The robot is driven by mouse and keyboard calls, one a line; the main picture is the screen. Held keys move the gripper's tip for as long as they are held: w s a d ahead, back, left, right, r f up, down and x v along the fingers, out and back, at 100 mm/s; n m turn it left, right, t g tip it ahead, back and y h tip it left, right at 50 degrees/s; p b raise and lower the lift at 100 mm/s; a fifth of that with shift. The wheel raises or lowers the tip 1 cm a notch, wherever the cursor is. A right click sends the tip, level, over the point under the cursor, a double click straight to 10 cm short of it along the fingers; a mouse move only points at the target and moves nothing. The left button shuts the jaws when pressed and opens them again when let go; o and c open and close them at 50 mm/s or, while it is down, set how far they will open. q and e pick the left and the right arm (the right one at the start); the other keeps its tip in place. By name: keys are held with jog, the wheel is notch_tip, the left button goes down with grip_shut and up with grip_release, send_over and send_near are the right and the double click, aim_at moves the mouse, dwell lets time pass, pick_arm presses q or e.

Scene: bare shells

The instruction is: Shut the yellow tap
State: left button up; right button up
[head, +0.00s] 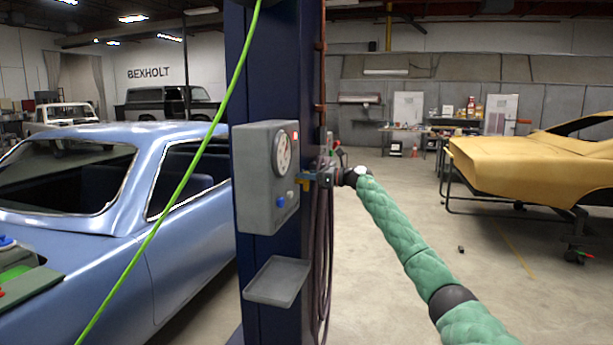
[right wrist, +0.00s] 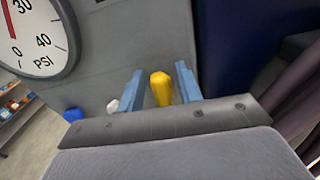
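The yellow tap (right wrist: 161,89) is on the face of a grey box (head: 252,178) fixed to a dark blue column. In the head view only a bit of yellow (head: 304,186) shows beside the gripper. My right gripper (head: 306,178) is at the box's right edge, its arm coming in from the right. In the right wrist view its two blue fingers (right wrist: 158,86) are apart, with the tap between them. A gap shows on each side of the tap. My left gripper is not in view.
The box carries a round PSI gauge (head: 282,154), a blue knob (head: 281,202) and a white knob (right wrist: 112,106). A grey tray (head: 277,281) sits below. A green cable (head: 178,188) crosses the left side. A blue car (head: 120,235) stands left; open floor lies right.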

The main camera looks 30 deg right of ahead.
grip_shut()
jog(key=shift+m, duration=0.4)
jog(key=m, duration=0.2)
jog(key=shift+w+d+m, duration=0.2)
jog(key=shift+d+m, duration=0.1)
jog(key=shift+m, duration=0.1)
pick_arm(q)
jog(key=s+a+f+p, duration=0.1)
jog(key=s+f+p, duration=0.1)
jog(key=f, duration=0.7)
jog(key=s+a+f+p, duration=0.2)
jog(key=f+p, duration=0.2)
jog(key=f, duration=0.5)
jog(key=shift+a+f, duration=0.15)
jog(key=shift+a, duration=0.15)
pick_arm(e)
jog(key=shift+w+d+f+m, duration=0.2)
jog(key=shift+f+m, duration=0.2)
jog(key=shift+m, duration=2)
jog(key=shift+w+d+f+m, duration=0.15)
jog(key=shift+d+f+m, duration=0.15)
jog(key=shift+m, duration=2.1)
jog(key=shift+w+d+f+m, duration=0.2)
jog(key=shift+f+m, duration=0.25)
jog(key=shift+m, duration=1.95)
